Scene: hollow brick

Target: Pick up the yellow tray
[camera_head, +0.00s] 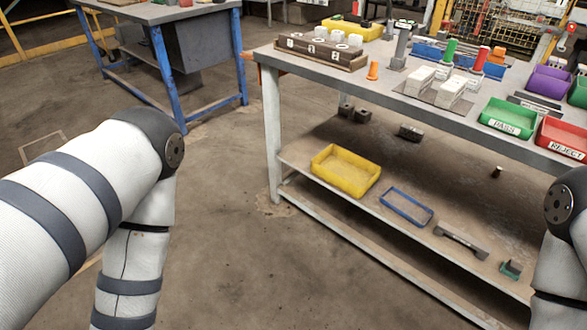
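A yellow tray (346,172) sits on the lower shelf of the workbench, near its left end. It looks empty apart from a dusty, sandy-coloured floor. A second yellow tray (351,29) stands on the bench top at the back left, partly hidden behind the numbered block. My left arm fills the left side of the view and my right arm shows at the right edge. Neither gripper is in view, and nothing of mine touches either tray.
The workbench top (380,88) carries a green PASS bin (508,118), a red REJECT bin (563,138), a purple bin (551,82) and white blocks (436,85). A blue frame-like tray (405,207) lies on the lower shelf. Floor before the bench is clear.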

